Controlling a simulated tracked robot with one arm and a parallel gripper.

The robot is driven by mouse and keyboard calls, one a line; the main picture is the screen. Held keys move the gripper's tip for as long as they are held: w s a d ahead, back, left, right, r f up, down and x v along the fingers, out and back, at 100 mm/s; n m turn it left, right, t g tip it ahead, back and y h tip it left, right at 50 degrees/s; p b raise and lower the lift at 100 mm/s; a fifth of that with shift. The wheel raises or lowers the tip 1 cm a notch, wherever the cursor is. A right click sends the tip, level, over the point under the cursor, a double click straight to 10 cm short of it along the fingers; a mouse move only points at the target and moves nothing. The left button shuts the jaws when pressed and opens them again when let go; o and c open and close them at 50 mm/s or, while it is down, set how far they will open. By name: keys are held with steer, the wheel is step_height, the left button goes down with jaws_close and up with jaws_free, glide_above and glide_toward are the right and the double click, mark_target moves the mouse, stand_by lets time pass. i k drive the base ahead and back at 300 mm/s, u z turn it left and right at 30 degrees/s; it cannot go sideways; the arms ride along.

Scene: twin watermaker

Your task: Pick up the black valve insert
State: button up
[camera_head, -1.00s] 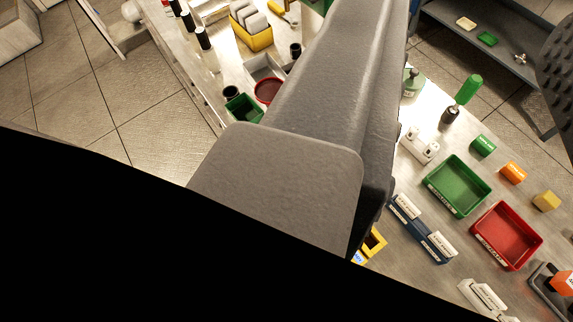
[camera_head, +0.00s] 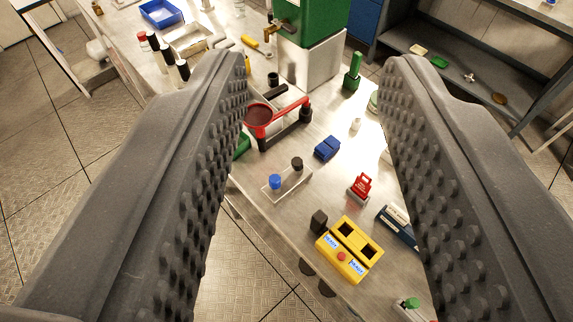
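My gripper (camera_head: 316,68) is open, with its two grey studded fingers wide apart at the left and right of the view. No object is between the pads in contact; the bench shows below through the gap. A small black cylindrical piece (camera_head: 297,163), which looks like the black valve insert, stands in a clear holder (camera_head: 270,193) on the bench. A similar blue piece (camera_head: 275,181) stands beside it, to the left. The black piece appears between the fingers in the picture, well apart from both.
A yellow box (camera_head: 350,249) with a dark block (camera_head: 318,222) is in front. The bench's front edge is close to the holder.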

mark_target(296, 163)
steer(key=u, duration=0.05)
steer(key=k, duration=0.55)
steer(key=z, duration=0.5)
steer(key=i, duration=1.25)
steer(key=z, duration=0.3)
